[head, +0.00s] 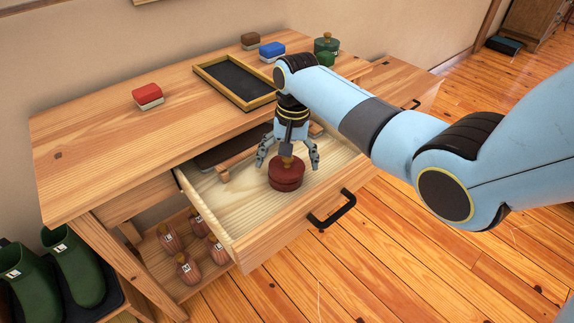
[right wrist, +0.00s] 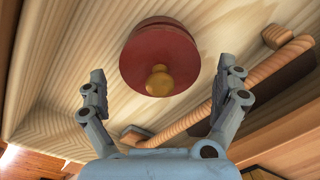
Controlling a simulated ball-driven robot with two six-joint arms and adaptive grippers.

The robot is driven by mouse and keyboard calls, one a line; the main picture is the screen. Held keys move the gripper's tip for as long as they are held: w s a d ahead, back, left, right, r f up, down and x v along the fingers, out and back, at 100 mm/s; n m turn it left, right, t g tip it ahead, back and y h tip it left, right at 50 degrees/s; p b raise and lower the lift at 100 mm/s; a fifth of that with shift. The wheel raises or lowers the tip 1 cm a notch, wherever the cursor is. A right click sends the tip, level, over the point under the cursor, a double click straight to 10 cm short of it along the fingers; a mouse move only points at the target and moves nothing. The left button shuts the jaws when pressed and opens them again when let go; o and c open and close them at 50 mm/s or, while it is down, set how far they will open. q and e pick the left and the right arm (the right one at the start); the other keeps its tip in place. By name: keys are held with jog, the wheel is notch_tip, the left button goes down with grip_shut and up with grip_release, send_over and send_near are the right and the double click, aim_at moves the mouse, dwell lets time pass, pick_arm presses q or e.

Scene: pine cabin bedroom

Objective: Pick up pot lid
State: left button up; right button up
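A dark red round pot with its red lid (head: 286,169) and a small golden knob stands in the open wooden drawer (head: 231,221). In the right wrist view the lid (right wrist: 160,52) shows from above with its knob (right wrist: 159,81) facing the camera. My right gripper (head: 288,165) is open just above the lid, with its fingers spread on either side of the knob. In the right wrist view the fingers of this gripper (right wrist: 164,85) stand apart with nothing between their tips but the view of the lid. My left gripper is not in view.
A wooden rod-like item (head: 238,161) lies in the drawer behind the pot.

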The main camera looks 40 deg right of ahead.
jog(key=c, duration=1)
